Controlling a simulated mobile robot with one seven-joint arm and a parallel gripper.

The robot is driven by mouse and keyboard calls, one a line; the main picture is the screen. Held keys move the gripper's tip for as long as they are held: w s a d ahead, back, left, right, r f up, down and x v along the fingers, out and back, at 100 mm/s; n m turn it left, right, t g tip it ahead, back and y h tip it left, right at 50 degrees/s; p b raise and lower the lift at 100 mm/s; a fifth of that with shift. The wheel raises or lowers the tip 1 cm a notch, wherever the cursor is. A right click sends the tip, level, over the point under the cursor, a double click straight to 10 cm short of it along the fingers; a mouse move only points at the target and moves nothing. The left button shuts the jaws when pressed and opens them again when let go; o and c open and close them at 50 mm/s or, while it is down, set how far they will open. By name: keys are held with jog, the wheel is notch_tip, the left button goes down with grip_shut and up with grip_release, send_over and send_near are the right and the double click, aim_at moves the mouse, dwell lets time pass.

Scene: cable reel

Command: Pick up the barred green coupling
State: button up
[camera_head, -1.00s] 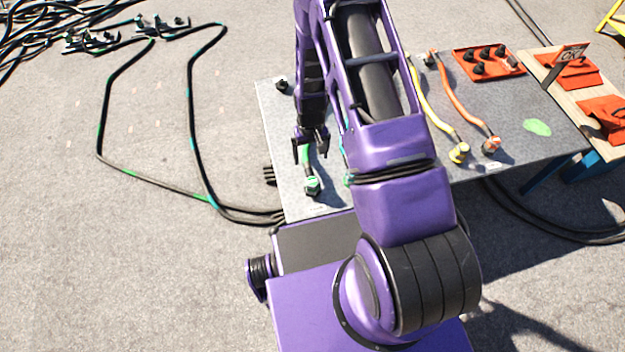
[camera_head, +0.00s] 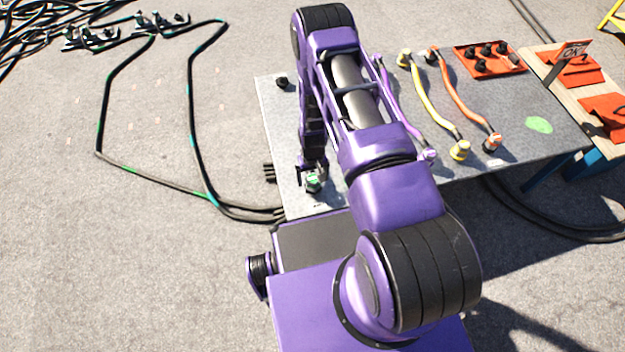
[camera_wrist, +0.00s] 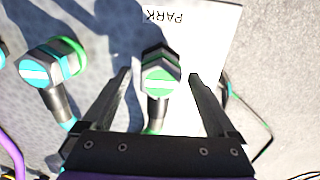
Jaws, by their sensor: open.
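The green coupling (camera_wrist: 159,84), its green end face crossed by a pale bar, is between the two open fingers of my gripper (camera_wrist: 160,75) in the wrist view. Gaps show on both sides of it. In the head view the coupling (camera_head: 313,184) is at the near left of the grey table, just below my gripper (camera_head: 313,168). A second coupling (camera_wrist: 41,72), with a blue barred face and green ring, lies left of my left finger in the wrist view. My arm hides it in the head view.
A white plate marked PARK (camera_wrist: 203,30) lies beneath the green coupling. Purple (camera_head: 429,154), yellow (camera_head: 460,150) and orange (camera_head: 492,143) couplings lie on the table (camera_head: 540,100) right of my arm. A red tray (camera_head: 490,60) stands at the back.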

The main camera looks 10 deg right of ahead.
jog(key=shift+f, duration=0.15)
grip_shut()
dwell(0.4)
